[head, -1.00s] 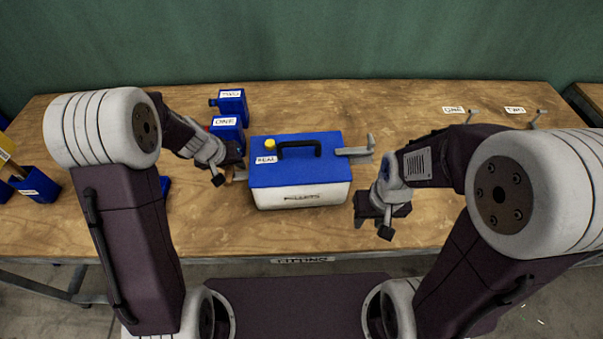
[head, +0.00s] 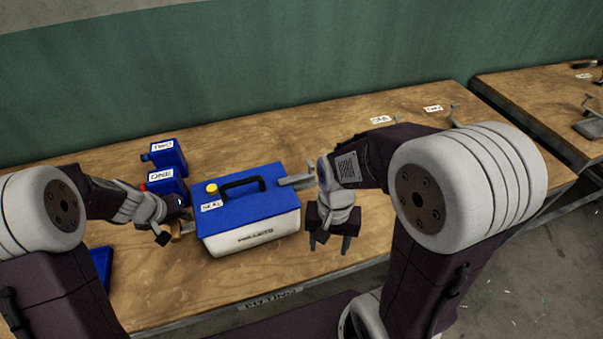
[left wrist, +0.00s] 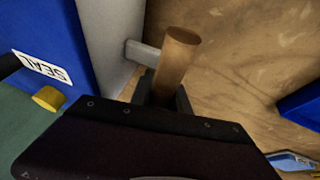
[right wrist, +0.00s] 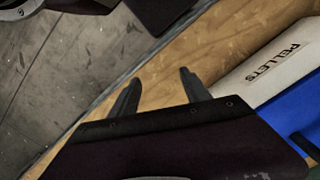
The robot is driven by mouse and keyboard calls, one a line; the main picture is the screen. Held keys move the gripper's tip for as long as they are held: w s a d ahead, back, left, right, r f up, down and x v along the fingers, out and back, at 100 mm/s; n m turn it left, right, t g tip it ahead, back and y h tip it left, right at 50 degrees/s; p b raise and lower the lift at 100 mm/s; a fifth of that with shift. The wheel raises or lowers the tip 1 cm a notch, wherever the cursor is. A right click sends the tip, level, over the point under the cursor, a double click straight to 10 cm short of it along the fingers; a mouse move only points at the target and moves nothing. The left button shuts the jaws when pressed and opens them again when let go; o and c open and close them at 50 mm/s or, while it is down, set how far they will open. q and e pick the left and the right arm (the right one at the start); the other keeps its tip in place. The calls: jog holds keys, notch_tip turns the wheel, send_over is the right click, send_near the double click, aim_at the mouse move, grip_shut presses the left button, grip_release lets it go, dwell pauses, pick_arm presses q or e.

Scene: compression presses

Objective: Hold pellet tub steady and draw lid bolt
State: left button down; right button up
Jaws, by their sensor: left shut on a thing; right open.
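The pellet tub (head: 238,237) is white with a blue lid (head: 240,198), a black top handle (head: 243,184) and a yellow cap (head: 212,190) by a SEAL label. A grey metal piece, apparently the lid bolt (head: 296,181), sticks out at the lid's right end. My left gripper (head: 168,236) is shut on a wooden side handle (left wrist: 176,62), which joins the tub's left wall by a metal stub. My right gripper (head: 329,243) is open and empty, right of the tub's front corner. In the right wrist view its fingers are apart (right wrist: 158,88), clear of the tub.
Blue containers labelled ONE (head: 166,186) and TWO (head: 167,158) stand behind my left gripper. Labels and small metal hooks (head: 454,114) sit at the bench's back right. A second bench (head: 545,95) stands at right. Bench top behind the tub is clear.

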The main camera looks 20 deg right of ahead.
jog(key=w+r+m, duration=1.1)
jog(key=w+r, duration=0.3)
jog(key=r, duration=0.4)
jog(key=m, duration=0.1)
send_near(310, 163)
jog(key=shift+t, duration=0.3)
jog(key=f, duration=1)
jog(key=shift+s+f, duration=0.2)
jog(key=shift+f, duration=0.05)
grip_shut()
